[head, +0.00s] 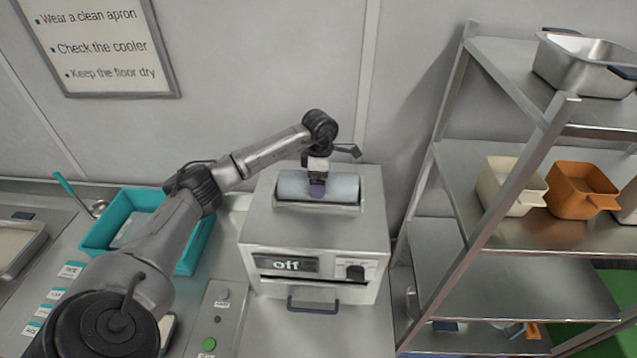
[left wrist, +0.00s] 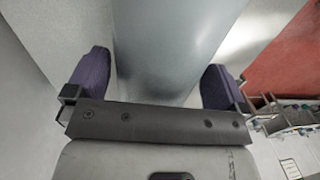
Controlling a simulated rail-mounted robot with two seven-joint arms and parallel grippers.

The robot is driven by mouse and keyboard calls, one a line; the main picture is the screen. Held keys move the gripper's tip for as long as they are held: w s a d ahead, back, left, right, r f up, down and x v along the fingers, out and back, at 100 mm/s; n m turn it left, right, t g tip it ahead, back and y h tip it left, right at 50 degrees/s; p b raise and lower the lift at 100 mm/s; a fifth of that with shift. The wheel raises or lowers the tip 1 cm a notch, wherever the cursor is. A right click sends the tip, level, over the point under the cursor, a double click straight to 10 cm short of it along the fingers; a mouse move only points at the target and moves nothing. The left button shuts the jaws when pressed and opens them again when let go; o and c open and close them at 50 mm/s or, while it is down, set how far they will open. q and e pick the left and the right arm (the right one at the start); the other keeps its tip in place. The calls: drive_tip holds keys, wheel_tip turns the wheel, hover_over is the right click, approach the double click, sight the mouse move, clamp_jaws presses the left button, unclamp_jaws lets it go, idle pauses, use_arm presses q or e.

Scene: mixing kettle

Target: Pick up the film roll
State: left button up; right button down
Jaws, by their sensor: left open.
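The film roll (head: 338,187) is a pale blue-grey cylinder lying sideways in a holder on top of a white boxy machine (head: 315,232). My left gripper (head: 318,188) reaches down over the roll from above, near its middle. In the left wrist view the roll (left wrist: 170,45) runs between the two purple finger pads of my left gripper (left wrist: 158,82). The fingers are spread apart, one on each side of the roll. I cannot tell whether either pad touches it. My right gripper is not in view.
The machine's front shows an "off" display (head: 287,264), a black knob (head: 355,272) and a handle. A teal bin (head: 100,236) stands left on the counter. A metal shelf rack (head: 520,165) with a cream bin (head: 503,188) and an orange bin (head: 580,190) stands close on the right.

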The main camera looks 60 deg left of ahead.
use_arm(q)
drive_tip(key=shift+f, duration=0.7)
drive_tip(key=shift+s+r, duration=0.1)
drive_tip(key=c, duration=1)
